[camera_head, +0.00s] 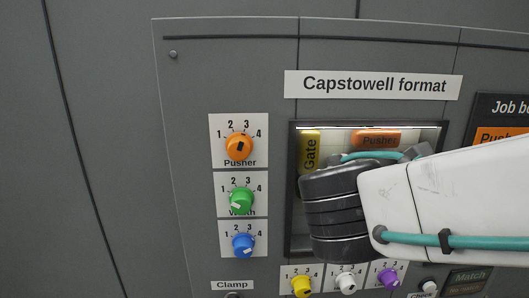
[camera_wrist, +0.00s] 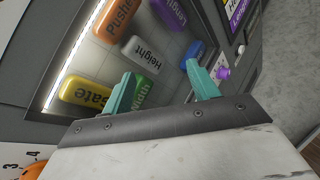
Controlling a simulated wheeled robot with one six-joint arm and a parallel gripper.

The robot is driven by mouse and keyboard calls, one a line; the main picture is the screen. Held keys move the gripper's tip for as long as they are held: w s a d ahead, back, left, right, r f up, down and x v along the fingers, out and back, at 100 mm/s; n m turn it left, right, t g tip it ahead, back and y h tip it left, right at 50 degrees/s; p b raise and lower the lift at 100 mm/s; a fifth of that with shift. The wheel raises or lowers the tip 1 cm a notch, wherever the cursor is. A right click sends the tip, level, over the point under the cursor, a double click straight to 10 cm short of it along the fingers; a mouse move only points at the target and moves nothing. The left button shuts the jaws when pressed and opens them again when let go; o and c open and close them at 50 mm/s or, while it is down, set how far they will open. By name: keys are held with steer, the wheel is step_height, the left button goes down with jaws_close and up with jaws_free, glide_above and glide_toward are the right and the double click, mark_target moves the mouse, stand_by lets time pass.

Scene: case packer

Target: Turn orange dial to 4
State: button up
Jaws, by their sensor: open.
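The orange dial (camera_head: 239,148) sits at the top of the left column of dials, on a white plate marked 1 to 4 and labelled Pusher. Its dark mark points up and slightly right, seemingly toward 3. Part of the orange dial also shows at the lower left corner of the wrist view (camera_wrist: 35,169). My gripper (camera_wrist: 163,86) is open and empty, its two teal fingers apart in front of the recessed window with coloured labelled blocks. In the head view my arm stands right of the dial, and the fingertips are mostly hidden behind it.
Below the orange dial are a green dial (camera_head: 241,200) and a blue dial (camera_head: 243,245). Yellow (camera_head: 301,286), white (camera_head: 346,283) and purple (camera_head: 388,278) dials line the bottom. The framed window (camera_head: 293,185) lies behind my arm. The panel left of the dials is clear.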

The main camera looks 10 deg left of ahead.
steer(key=s+a+r+n+t+y, duration=0.2)
steer(key=a+n+t+y, duration=0.25)
steer(key=a+n, duration=0.6)
steer(key=n+y, duration=0.2)
steer(key=y, duration=0.3)
glide_toward(238, 152)
steer(key=w, duration=0.3)
steer(key=shift+h, duration=0.25)
steer(key=x, duration=0.4)
steer(key=a+x, duration=0.1)
steer(key=x, duration=0.2)
steer(key=shift+s+d, duration=0.1)
steer(key=shift+s, duration=0.05)
steer(key=c, duration=1)
